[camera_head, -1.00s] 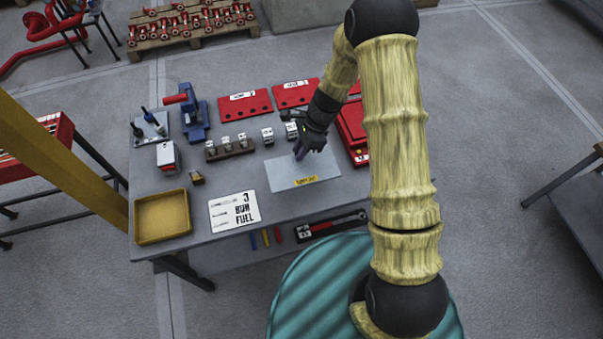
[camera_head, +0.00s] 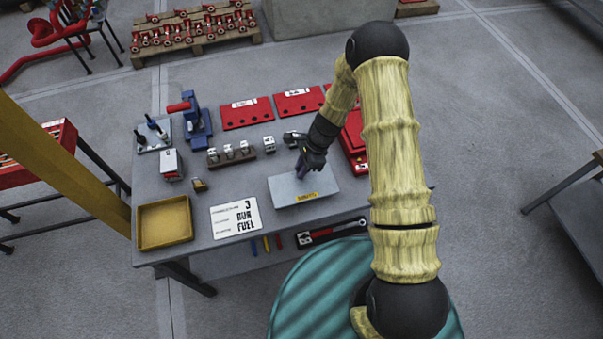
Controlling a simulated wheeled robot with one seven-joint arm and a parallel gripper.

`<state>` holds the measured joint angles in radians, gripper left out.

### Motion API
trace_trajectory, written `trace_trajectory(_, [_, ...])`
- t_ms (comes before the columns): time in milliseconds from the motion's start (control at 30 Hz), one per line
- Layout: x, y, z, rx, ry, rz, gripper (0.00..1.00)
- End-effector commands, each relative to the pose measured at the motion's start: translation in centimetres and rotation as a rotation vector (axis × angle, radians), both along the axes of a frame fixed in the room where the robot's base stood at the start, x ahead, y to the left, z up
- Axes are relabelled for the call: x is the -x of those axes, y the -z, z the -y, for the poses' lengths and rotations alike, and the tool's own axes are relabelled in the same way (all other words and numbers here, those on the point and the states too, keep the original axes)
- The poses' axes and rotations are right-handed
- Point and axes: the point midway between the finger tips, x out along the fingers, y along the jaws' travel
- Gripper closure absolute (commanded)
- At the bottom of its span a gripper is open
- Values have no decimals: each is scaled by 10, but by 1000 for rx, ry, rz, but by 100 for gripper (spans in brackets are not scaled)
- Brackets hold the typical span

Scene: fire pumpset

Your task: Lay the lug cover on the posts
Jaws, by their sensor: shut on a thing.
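The lug cover looks to be the pale grey plate (camera_head: 290,188) with a yellow label on its front edge, at the front middle of the workbench. My gripper (camera_head: 301,170) points down at the plate's back part and is shut on it. I cannot tell how far the plate is off the bench top. The posts look to be the dark uprights on a small light base plate (camera_head: 152,142) at the bench's back left.
A red case (camera_head: 354,145) stands right of my gripper. A yellow beam (camera_head: 60,165) crosses at left.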

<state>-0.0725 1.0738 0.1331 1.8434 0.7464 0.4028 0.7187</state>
Motion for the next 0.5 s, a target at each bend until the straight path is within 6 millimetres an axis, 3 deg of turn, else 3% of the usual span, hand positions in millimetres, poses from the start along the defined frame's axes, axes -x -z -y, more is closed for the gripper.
trace_trajectory(267, [0, 2, 0, -1, 1, -1, 100])
trace_trajectory(500, [1, 29, 0, -2, 1, -3, 100])
